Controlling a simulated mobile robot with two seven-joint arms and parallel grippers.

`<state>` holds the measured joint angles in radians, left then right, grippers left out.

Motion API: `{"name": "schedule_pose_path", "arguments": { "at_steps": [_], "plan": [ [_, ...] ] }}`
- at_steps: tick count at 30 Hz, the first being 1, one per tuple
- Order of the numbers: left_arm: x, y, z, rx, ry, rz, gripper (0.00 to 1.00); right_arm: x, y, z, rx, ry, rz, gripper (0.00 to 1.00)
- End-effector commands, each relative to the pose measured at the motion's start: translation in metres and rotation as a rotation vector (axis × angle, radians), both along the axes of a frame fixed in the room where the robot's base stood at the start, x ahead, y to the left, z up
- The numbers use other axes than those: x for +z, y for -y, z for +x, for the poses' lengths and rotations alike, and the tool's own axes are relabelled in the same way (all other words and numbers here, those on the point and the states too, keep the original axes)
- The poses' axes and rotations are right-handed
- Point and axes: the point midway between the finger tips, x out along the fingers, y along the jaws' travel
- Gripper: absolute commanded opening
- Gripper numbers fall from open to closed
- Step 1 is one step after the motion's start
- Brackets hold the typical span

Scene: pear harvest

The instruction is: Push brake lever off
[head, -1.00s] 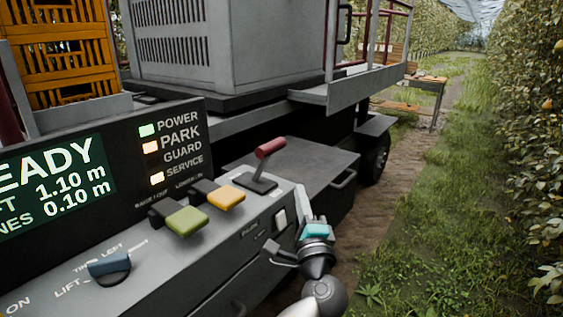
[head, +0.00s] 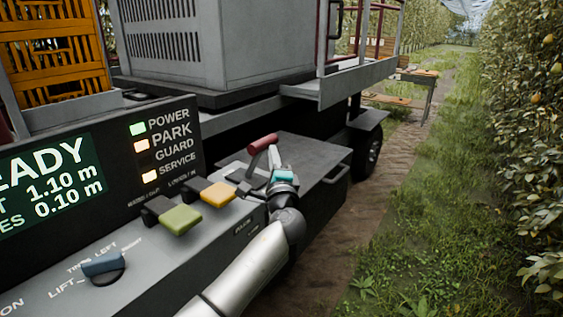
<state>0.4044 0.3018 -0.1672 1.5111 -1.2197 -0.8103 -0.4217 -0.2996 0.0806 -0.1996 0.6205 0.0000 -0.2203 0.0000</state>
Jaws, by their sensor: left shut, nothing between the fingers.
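The brake lever, with a red grip (head: 262,143) on a grey stem, stands up from the far end of the control console (head: 130,250). My left gripper (head: 274,157) is shut and empty, just right of the lever and close under the right end of its grip. I cannot tell whether the fingers touch the lever. My teal-marked wrist hides part of the console around the lever's base. On the display panel (head: 80,185), the lamp (head: 142,146) beside PARK glows orange. My right gripper is not in view.
A green paddle (head: 180,220) and a yellow paddle (head: 217,194) stand on the console left of my forearm. A blue knob (head: 103,264) is nearer. A dark box (head: 320,160) lies beyond the lever. A grass lane is open to the right.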

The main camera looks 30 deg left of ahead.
Motion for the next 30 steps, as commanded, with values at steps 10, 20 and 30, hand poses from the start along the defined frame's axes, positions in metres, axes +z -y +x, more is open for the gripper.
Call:
{"name": "schedule_pose_path", "arguments": {
  "at_steps": [10, 20, 30],
  "plan": [
    [0.0, -0.002, 0.0, 0.0, 0.001, -0.001, 0.0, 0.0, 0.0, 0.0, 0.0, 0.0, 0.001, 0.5],
    [0.008, -0.007, 0.0, 0.0, -0.003, -0.044, 0.0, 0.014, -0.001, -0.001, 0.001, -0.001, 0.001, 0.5],
    [0.014, -0.014, 0.0, 0.004, -0.007, -0.099, 0.0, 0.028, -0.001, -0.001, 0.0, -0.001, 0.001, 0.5]
  ]
}}
